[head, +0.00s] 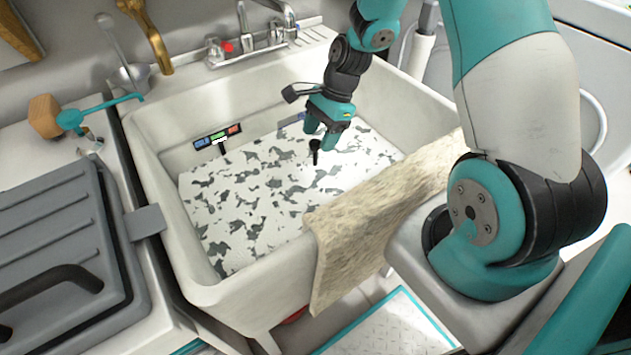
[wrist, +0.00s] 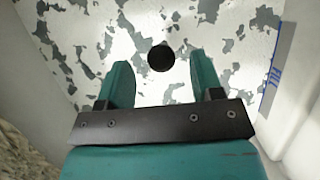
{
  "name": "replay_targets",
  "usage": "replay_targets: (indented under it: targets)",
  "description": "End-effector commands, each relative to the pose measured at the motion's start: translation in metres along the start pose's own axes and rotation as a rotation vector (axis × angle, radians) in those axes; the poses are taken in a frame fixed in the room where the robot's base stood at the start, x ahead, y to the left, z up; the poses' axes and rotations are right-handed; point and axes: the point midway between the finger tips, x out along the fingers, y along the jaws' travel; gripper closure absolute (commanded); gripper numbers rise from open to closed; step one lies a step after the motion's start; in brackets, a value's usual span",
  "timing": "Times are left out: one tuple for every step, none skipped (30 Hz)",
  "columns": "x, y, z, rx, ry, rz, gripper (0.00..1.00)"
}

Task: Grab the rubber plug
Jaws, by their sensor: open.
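The rubber plug (wrist: 161,57) shows in the wrist view as a round black disc, just beyond and between my fingertips. In the head view a small black plug (head: 315,149) with a narrow lower part shows beside my fingers. My gripper (head: 325,138) points down inside the sink, its teal fingers apart. In the wrist view my gripper (wrist: 158,70) is open with nothing between the fingers. I cannot tell the exact gap between the plug and the fingers.
The white sink (head: 230,290) has a mottled grey-and-white inside surface. A beige towel (head: 350,235) hangs over its front right rim. A small coloured label panel (head: 217,136) stands at the back left wall. Taps (head: 265,40) rise behind. A grey lidded case (head: 60,235) lies at left.

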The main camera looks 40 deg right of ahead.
Motion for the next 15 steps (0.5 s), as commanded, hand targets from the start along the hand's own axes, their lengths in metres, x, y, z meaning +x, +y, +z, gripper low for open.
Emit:
replay_targets:
  targets:
    - [0.007, 0.000, 0.000, -0.001, 0.000, 0.002, 0.40]
    - [0.011, 0.000, 0.000, -0.001, -0.001, 0.003, 0.40]
    - [0.018, 0.000, 0.000, -0.001, -0.001, 0.004, 0.40]
    - [0.023, -0.001, 0.000, 0.000, -0.001, 0.004, 0.40]
    - [0.028, -0.001, 0.000, -0.001, -0.001, 0.004, 0.40]
    - [0.035, -0.001, 0.000, -0.001, -0.001, 0.005, 0.40]
    - [0.039, -0.001, 0.000, -0.001, -0.001, 0.005, 0.40]
    - [0.043, -0.001, 0.000, -0.001, 0.000, 0.004, 0.40]
    - [0.046, -0.001, 0.001, -0.001, 0.000, 0.003, 0.40]
    - [0.048, -0.001, 0.001, -0.001, 0.000, 0.003, 0.40]
    - [0.048, -0.001, 0.001, -0.001, 0.000, 0.002, 0.40]
    - [0.048, -0.001, 0.001, -0.001, 0.001, 0.001, 0.40]
    - [0.048, -0.001, 0.001, -0.001, 0.001, 0.001, 0.40]
    - [0.048, -0.001, 0.001, -0.001, 0.001, 0.001, 0.40]
    - [0.047, -0.001, 0.001, -0.001, 0.001, 0.001, 0.40]
